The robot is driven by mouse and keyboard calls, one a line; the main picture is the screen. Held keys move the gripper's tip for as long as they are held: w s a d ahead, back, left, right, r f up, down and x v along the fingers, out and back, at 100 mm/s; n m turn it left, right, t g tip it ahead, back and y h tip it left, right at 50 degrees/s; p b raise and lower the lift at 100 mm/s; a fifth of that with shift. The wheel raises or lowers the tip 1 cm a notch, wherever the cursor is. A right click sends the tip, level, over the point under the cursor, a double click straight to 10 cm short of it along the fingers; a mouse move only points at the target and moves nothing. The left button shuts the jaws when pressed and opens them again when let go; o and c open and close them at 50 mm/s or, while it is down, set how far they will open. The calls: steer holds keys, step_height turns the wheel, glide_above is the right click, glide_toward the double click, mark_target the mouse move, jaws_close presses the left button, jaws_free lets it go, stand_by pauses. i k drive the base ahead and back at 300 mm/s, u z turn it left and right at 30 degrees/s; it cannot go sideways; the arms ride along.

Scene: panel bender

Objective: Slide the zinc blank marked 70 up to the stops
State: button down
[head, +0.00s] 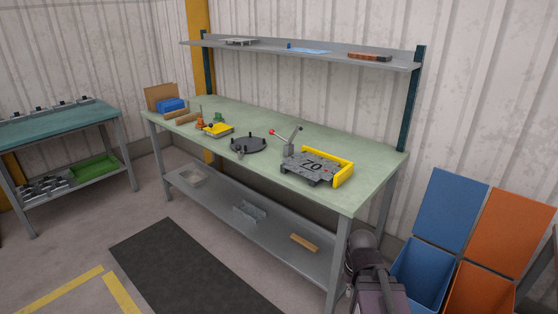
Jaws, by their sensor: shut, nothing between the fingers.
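The zinc blank (313,163) is a grey plate with dark marks that read like 70. It lies flat on top of the bender (293,171), near the right end of the green workbench. A yellow raised edge (344,172) runs along the back and right side of the bender. I cannot tell at this size whether the blank touches the stops. A lever with a red knob (272,132) stands at the left of the bender. Part of my arm shows at the bottom right, below the bench's right end. My gripper cannot be made out.
A shelf (300,53) hangs above the bench (270,172). Blue (421,262) and orange (480,287) bins stand at the right. The dark floor mat (190,268) is clear.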

mark_target(313, 166)
steer(key=z, duration=0.05)
steer(key=i, duration=1)
steer(key=u, duration=0.05)
